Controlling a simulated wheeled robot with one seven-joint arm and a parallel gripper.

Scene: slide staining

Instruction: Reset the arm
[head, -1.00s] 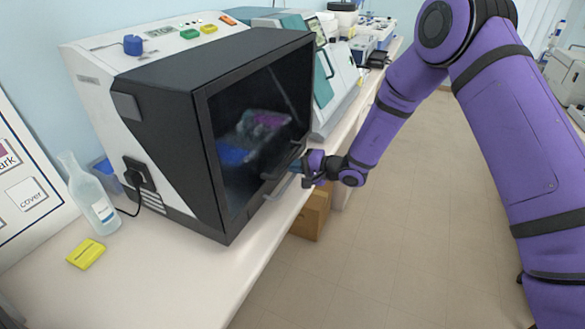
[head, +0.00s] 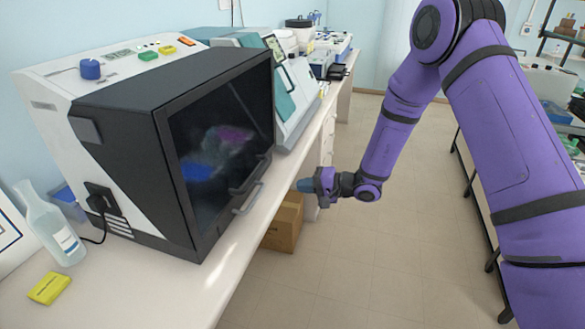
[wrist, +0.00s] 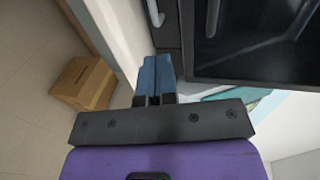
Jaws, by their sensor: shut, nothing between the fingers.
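My purple arm reaches in from the right in the head view. My gripper (head: 304,185) is in the air beside the bench's front edge, to the right of the black-fronted machine (head: 212,150) and apart from it. In the wrist view, the two blue fingers of my gripper (wrist: 156,78) lie together with nothing between them. The machine's dark window and its handle (head: 247,198) show in the head view. The door appears closed. Coloured shapes, blue and pink, show dimly behind the glass.
The white bench (head: 150,290) runs along the left. A cardboard box (head: 284,224) sits on the floor under the bench edge. Open floor (head: 330,270) lies below my arm.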

